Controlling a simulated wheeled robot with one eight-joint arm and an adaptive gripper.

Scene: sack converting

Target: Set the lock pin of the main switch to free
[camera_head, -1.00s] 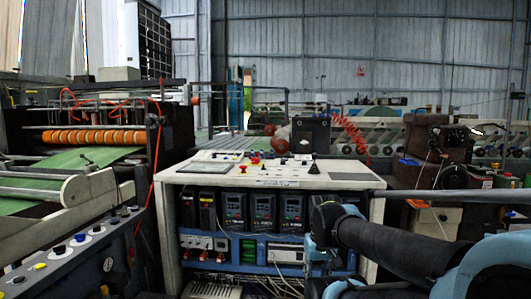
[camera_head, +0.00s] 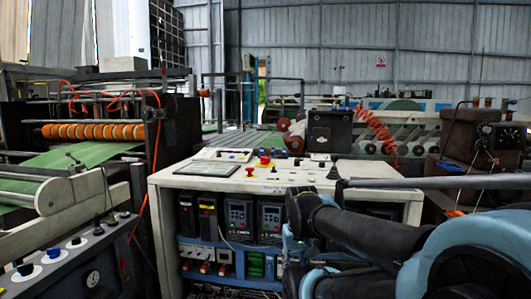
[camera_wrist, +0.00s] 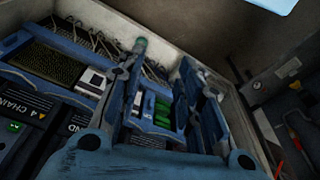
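The white control cabinet (camera_head: 165,225) stands in the middle of the head view, with an open front showing drives and switchgear. I cannot make out the main switch or its lock pin for certain. A green block (camera_head: 256,266) sits in the lower row of the cabinet. In the wrist view a green part (camera_wrist: 163,112) shows between my fingers, with a white module (camera_wrist: 95,82) to the left. My gripper (camera_wrist: 163,54) is open and empty, its two fingers apart, pointing over the cabinet's inside. In the head view my arm covers the cabinet's right front.
Black drives (camera_head: 240,218) fill the upper row of the cabinet. Its top carries a red knob (camera_head: 264,158) and other buttons. A button console (camera_head: 75,262) stands at the left. A roller machine (camera_head: 92,131) stands behind it. A grey bar (camera_head: 440,183) crosses at the right.

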